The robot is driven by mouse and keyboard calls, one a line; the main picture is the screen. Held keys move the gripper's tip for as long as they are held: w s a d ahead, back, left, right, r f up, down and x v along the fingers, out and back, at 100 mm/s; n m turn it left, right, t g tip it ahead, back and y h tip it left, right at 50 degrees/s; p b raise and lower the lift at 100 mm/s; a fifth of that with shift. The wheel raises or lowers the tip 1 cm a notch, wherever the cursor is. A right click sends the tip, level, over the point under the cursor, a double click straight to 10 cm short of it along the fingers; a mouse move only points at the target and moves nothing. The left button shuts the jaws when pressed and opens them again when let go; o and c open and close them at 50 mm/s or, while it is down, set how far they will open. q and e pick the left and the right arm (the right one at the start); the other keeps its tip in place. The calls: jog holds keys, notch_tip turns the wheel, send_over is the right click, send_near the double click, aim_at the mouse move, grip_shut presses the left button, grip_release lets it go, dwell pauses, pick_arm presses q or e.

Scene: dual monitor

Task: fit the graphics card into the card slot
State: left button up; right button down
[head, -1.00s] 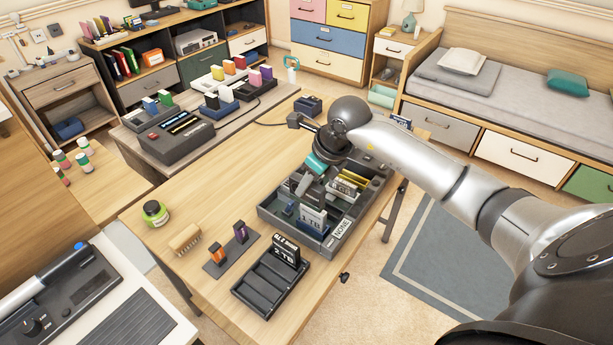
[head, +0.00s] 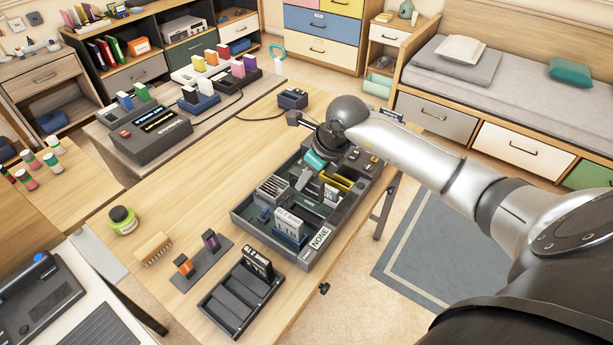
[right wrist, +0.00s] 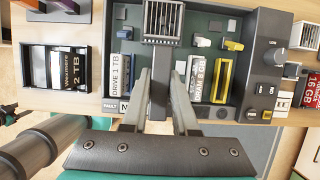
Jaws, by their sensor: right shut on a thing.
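My right gripper (head: 301,184) reaches down into the dark partitioned tray (head: 298,262) on the desk. In the right wrist view its two fingers (right wrist: 160,80) stand either side of a narrow dark grey piece, which I take for the graphics card; the fingers partly hide it. A grey finned block (head: 272,188) is in line with that piece; it also shows in the right wrist view (right wrist: 163,22). I cannot tell whether the two are joined. The card slot is not clearly identifiable. My left gripper is not in view.
A 1 TB drive (right wrist: 120,76) and a black-and-white labelled module (right wrist: 200,78) stand upright close on either side of the fingers. A knob panel (right wrist: 270,70) is at the tray's right in the wrist view. A 2 TB drive tray (head: 232,305) stands in front.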

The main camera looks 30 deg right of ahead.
aim_at(307, 194)
jog(key=shift+f+b, duration=2.2)
jog(key=shift+f, duration=0.7)
jog(key=shift+f+b, duration=1.35)
jog(key=shift+f, duration=0.15)
jog(key=c, duration=0.6)
grip_release()
